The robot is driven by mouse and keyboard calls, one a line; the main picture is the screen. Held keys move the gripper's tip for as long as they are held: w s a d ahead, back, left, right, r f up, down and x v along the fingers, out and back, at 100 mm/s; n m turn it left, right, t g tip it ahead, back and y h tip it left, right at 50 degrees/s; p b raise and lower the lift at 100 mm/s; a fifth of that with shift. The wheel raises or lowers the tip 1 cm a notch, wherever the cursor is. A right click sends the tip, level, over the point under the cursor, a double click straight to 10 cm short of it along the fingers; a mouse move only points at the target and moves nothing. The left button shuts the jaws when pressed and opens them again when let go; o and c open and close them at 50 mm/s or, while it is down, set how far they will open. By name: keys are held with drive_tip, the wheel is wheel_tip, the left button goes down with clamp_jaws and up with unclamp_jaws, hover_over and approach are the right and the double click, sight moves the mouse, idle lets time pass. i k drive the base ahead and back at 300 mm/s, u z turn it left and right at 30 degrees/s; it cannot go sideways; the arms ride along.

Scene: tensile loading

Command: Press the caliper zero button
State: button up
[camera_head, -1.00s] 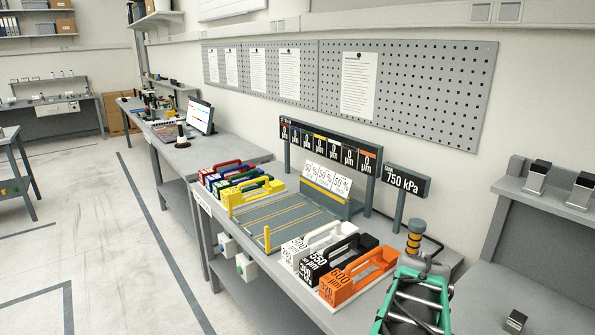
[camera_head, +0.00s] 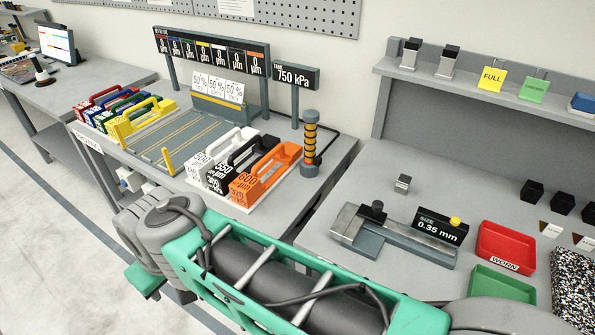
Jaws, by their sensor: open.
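The caliper (camera_head: 392,236) lies on the grey bench at the right. It is a grey metal tool with a black knob (camera_head: 374,209) on top. Its black display (camera_head: 439,226) reads "SIZE 0.35 mm". My arm, with green and grey links, crosses the bottom of the picture in front of the caliper. My gripper is not in the picture.
A red "WORN" tray (camera_head: 506,247) and a green tray (camera_head: 500,284) lie right of the caliper. A small metal block (camera_head: 402,184) stands behind it. Several black blocks stand at the right. An orange case (camera_head: 266,174) and an orange-banded post (camera_head: 310,145) stand left.

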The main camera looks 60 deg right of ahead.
sight(455, 221)
drive_tip(key=k, duration=0.95)
drive_tip(key=u, duration=0.95)
drive_tip(key=i, duration=0.95)
drive_tip(key=z, duration=3.5)
drive_tip(key=i, duration=0.45)
drive_tip(key=z, duration=0.25)
